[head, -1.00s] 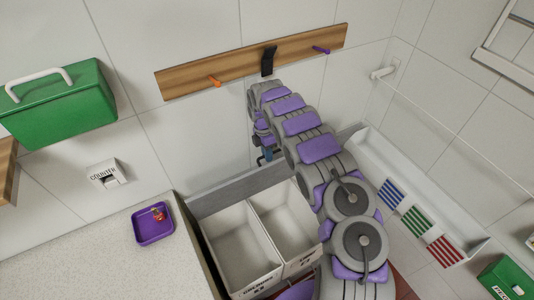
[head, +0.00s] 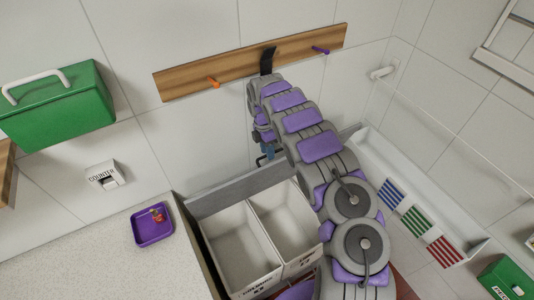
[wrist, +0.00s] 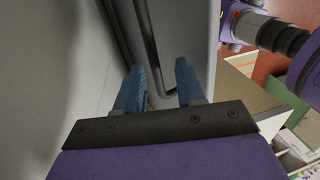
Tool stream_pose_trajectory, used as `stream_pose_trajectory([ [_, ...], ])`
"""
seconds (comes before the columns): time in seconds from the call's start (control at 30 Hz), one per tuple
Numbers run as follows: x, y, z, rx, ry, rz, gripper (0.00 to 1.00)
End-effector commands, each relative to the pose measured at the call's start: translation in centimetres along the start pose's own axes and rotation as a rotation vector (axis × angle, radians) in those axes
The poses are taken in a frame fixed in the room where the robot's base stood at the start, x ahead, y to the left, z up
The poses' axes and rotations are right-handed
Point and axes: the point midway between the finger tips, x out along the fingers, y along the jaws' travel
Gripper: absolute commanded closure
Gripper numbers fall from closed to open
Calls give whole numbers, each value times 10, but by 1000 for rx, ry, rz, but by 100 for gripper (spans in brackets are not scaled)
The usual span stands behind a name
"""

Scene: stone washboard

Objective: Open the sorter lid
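The sorter is a bin with two white compartments (head: 242,250) whose tops are uncovered in the head view. A grey panel (head: 225,188), apparently its lid, stands raised along the back edge near the wall. My gripper (head: 267,153) is behind and above the bin by the panel's top, small and partly hidden by my arm. In the wrist view my gripper's two blue fingers (wrist: 158,72) are apart. A bent dark bar (wrist: 154,45), apparently a handle, reaches down between them beside a pale grey surface. I cannot tell whether the fingers touch the bar.
A counter (head: 110,265) with a purple tray (head: 139,240) holding a small red item is at left. A wooden peg rail (head: 190,82) is on the wall above. A white trough (head: 470,240) with coloured stripes lies right. A green box (head: 60,110) is upper left.

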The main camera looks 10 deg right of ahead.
Motion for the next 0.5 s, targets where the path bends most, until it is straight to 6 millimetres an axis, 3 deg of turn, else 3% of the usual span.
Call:
stream_pose_trajectory([
  [0.07,-15,-3,1,1,-2,2,62],
  [0.5,-8,-35,-10,-2,0,-2,62],
])
